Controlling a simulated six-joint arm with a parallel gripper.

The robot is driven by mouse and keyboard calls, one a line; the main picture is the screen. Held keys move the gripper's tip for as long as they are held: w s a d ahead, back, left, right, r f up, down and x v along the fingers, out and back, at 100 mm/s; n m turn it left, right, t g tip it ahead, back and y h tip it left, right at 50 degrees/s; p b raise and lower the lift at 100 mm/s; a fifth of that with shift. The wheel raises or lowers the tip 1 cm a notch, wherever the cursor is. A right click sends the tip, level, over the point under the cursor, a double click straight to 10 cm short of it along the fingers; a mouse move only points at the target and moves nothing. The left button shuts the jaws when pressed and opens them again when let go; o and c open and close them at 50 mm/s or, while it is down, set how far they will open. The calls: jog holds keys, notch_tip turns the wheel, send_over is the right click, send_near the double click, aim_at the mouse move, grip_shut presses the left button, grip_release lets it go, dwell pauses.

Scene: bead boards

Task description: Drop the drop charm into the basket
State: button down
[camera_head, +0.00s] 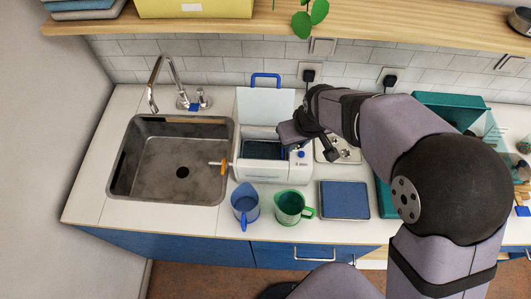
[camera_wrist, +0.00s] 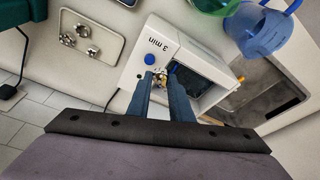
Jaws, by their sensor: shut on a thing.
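My gripper (camera_wrist: 160,80) is shut on a small gold-coloured charm (camera_wrist: 158,74), seen between its fingertips in the wrist view. Its exact shape is too small to tell. The fingertips are at the near side of the white cleaner (camera_wrist: 138,70), between its blue button and its dark opening. The dark blue basket (camera_wrist: 190,84) sits in that opening, just right of the fingers and partly hidden by them. In the head view, the basket (camera_head: 262,150) lies in the cleaner (camera_head: 270,172) with the lid raised behind. My wrist covers the charm there.
A metal tray (camera_wrist: 112,38) with several metal pieces lies beside the cleaner. A blue jug (camera_head: 245,203), a green jug (camera_head: 290,206) and a blue pad (camera_head: 344,200) stand in front.

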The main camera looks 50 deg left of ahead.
jog(key=s+a+r+m, duration=0.1)
jog(key=s+a+r, duration=0.1)
jog(key=s+a, duration=0.2)
jog(key=shift+a+p, duration=0.4)
jog(key=shift+a, duration=0.8)
notch_tip(320, 180, down, 6)
jog(key=b, duration=0.4)
jog(key=shift+r, duration=0.1)
jog(key=c, duration=1.5)
grip_release()
jog(key=shift+b+v, duration=1.65)
jog(key=shift+v, duration=2.05)
